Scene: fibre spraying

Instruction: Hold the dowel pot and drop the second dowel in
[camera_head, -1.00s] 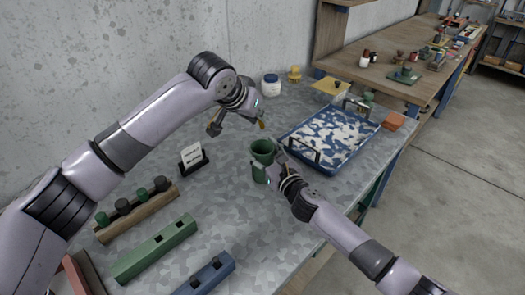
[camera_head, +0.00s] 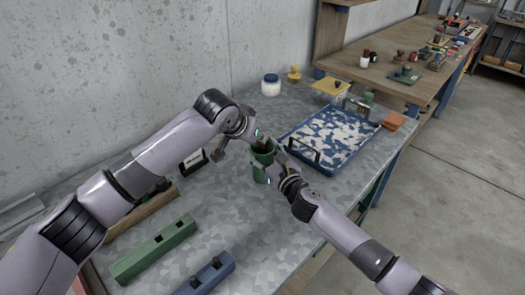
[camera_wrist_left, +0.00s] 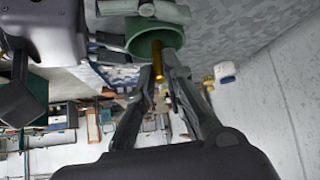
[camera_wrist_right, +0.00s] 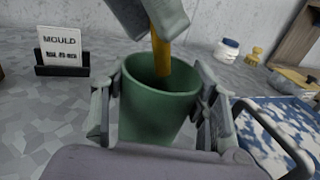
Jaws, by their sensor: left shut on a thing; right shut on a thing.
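The green dowel pot (camera_wrist_right: 150,110) stands upright on the speckled bench, and it also shows in the head view (camera_head: 260,172). My right gripper (camera_wrist_right: 158,105) is shut around the pot, one finger on each side. A yellow-brown dowel (camera_wrist_right: 163,45) is held by my left gripper (camera_wrist_left: 160,85), which is shut on it above the pot. In the right wrist view the dowel's lower end is at or just inside the pot's mouth. In the left wrist view the dowel (camera_wrist_left: 157,58) overlaps the pot's opening. The pot's inside is mostly hidden, so I cannot see another dowel.
A blue tray (camera_head: 300,160) with white patches lies to the right of the pot. A mould sign (camera_wrist_right: 62,50) stands to the left. A white jar (camera_head: 271,85) and a yellow brush (camera_head: 294,74) stand behind. Green (camera_head: 150,252) and blue (camera_head: 208,275) blocks lie in front.

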